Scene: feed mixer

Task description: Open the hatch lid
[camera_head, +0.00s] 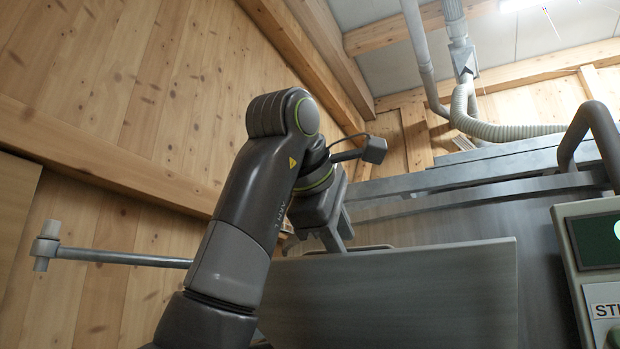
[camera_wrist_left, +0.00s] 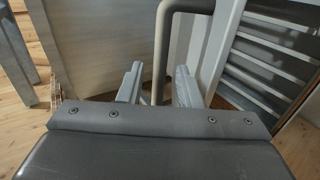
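The hatch lid, as far as I can tell, is the flat grey metal panel (camera_head: 400,300) in front of the machine in the head view. A grey panel face (camera_wrist_left: 105,45) also fills the left of the left wrist view. My left gripper (camera_head: 342,240) is at the panel's upper edge. In the wrist view its two fingers (camera_wrist_left: 158,88) are apart, with a bent grey bar handle (camera_wrist_left: 162,45) between or just beyond them. A gap shows beside the bar, and I cannot tell whether either finger touches it. My right gripper is out of view.
A control box (camera_head: 588,270) with a green screen and a dark curved bar (camera_head: 592,130) stand at the right. A horizontal rod (camera_head: 120,257) juts out at the left before the wooden wall. White slats (camera_wrist_left: 265,60) show at the right of the wrist view.

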